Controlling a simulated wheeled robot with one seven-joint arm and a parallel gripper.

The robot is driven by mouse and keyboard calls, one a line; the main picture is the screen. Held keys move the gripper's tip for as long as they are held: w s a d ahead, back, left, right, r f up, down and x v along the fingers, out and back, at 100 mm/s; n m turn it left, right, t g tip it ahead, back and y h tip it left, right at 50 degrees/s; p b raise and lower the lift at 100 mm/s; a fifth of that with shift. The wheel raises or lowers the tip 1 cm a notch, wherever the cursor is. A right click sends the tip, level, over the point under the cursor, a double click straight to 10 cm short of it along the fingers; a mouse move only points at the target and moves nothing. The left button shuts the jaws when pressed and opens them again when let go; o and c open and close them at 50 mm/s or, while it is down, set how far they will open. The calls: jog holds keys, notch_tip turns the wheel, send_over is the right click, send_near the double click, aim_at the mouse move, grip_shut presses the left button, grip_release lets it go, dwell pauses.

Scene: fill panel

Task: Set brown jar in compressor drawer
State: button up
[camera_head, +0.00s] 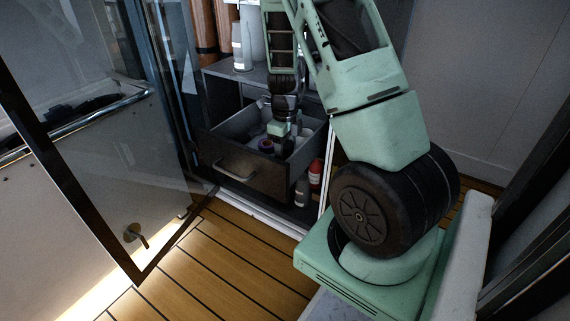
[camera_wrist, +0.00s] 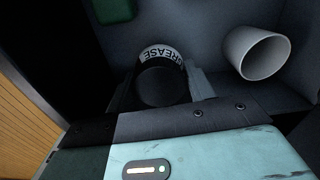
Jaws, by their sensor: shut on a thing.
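My gripper (camera_wrist: 160,90) is shut on a jar with a round black lid (camera_wrist: 163,88) and a white label reading GREASE, shown in the wrist view. The jar's body is mostly hidden, so its brown colour does not show. In the head view my gripper (camera_head: 280,143) points down inside the pulled-out drawer (camera_head: 238,165), which has a dark front and a bar handle. Whether the jar touches the drawer floor I cannot tell.
A white cup (camera_wrist: 257,52) lies tipped in the drawer, right of the jar. A small dark purplish round thing (camera_head: 266,146) shows beside my gripper. A red bottle (camera_head: 315,172) and a grey bottle (camera_head: 302,192) stand below the drawer. A glass door (camera_head: 100,130) stands open at left.

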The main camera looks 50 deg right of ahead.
aim_at(285, 158)
jog(key=shift+f+b, duration=0.95)
jog(key=shift+f, duration=0.85)
jog(key=shift+f, duration=0.2)
jog(key=o, duration=1.2)
